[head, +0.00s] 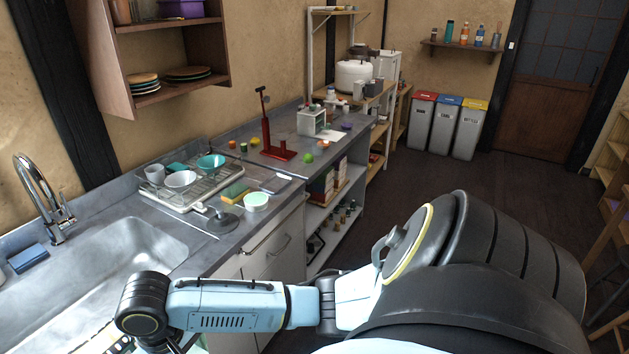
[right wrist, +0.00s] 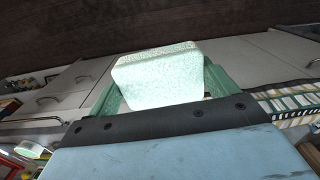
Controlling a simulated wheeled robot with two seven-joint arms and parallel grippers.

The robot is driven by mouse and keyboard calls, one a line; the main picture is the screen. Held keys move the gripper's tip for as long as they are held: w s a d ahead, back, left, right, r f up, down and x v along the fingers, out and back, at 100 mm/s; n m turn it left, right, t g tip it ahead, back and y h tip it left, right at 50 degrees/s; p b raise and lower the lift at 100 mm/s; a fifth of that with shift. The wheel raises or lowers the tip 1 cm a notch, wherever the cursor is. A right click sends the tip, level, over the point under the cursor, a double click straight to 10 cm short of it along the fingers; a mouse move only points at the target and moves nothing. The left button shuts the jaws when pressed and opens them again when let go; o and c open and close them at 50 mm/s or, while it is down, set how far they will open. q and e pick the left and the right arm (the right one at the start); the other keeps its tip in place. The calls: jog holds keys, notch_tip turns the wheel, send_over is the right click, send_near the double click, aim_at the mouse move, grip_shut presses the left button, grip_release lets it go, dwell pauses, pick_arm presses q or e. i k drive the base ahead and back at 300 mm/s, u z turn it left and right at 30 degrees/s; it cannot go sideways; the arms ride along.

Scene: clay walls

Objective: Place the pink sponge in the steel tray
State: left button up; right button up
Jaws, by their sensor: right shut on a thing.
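My right gripper (right wrist: 160,88) shows in the right wrist view, with its green fingers shut on a pale mint-green block (right wrist: 155,72). The block looks mint, not pink, and I cannot tell whether it is a sponge. In the head view my right arm reaches in from the right to the sink's front edge, and its gripper is not clearly seen. I make out no pink sponge in the head view. My left gripper is not in view.
A dish rack (head: 178,203) with bowls and a mug stands beside the sink (head: 105,262). A yellow-green sponge (head: 236,192) and a round pale-green container (head: 256,201) are close to it. A red stand (head: 268,140) rises farther back.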

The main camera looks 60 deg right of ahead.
aim_at(281, 186)
jog(key=z, duration=0.3)
jog(key=k, duration=0.7)
jog(key=z, duration=1.5)
jog(key=i, duration=2.65)
jog(key=u, duration=1)
